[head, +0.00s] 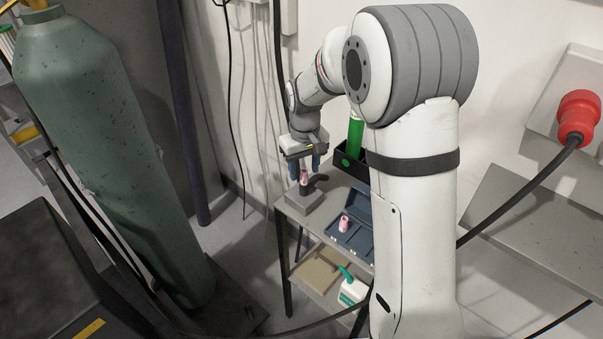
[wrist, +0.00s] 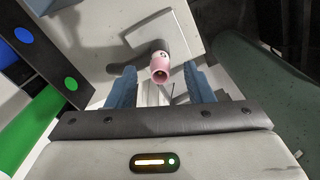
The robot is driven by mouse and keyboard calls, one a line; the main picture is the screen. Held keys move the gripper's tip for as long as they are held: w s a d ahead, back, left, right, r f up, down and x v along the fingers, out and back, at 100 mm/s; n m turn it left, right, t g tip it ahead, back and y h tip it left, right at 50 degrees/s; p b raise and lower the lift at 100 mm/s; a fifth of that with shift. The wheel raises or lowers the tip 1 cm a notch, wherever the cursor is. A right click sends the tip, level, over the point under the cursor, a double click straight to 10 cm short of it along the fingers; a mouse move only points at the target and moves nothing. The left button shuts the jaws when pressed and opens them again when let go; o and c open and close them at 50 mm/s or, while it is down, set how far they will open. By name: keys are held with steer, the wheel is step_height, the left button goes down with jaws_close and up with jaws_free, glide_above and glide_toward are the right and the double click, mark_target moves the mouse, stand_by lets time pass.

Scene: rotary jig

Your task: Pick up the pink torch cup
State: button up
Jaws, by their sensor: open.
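A pink torch cup (head: 304,176) stands on the dark fixture of a grey block (head: 300,203) on the small table. It also shows in the wrist view (wrist: 160,71), with its open end towards the camera. A second pink cup (head: 344,224) is in the blue tray (head: 362,240) to the right. My gripper (head: 304,167) is open above the block, with its blue fingers on either side of the first cup. In the wrist view the fingertips (wrist: 161,84) flank that cup with a gap on each side. The jaws hold nothing.
A black holder (head: 350,165) with a green cylinder (head: 355,136) stands behind the tray, close to the wall. A dark lever (head: 318,180) sticks out beside the cup. A large green gas bottle (head: 110,150) stands left of the table (head: 330,198). Cables hang along the wall.

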mark_target(304, 170)
steer(key=shift+f, duration=0.95)
jaws_close()
step_height(304, 170, up, 9)
steer(key=shift+f+b, duration=0.1)
steer(key=shift+b, duration=0.6)
steer(key=shift+r+n, duration=0.3)
steer(key=shift+r, duration=0.1)
steer(key=shift+r+n, duration=0.3)
steer(key=shift+n, duration=0.9)
steer(key=n, duration=0.8)
steer(key=shift+f+p, duration=0.1)
steer(key=shift+p, duration=0.25)
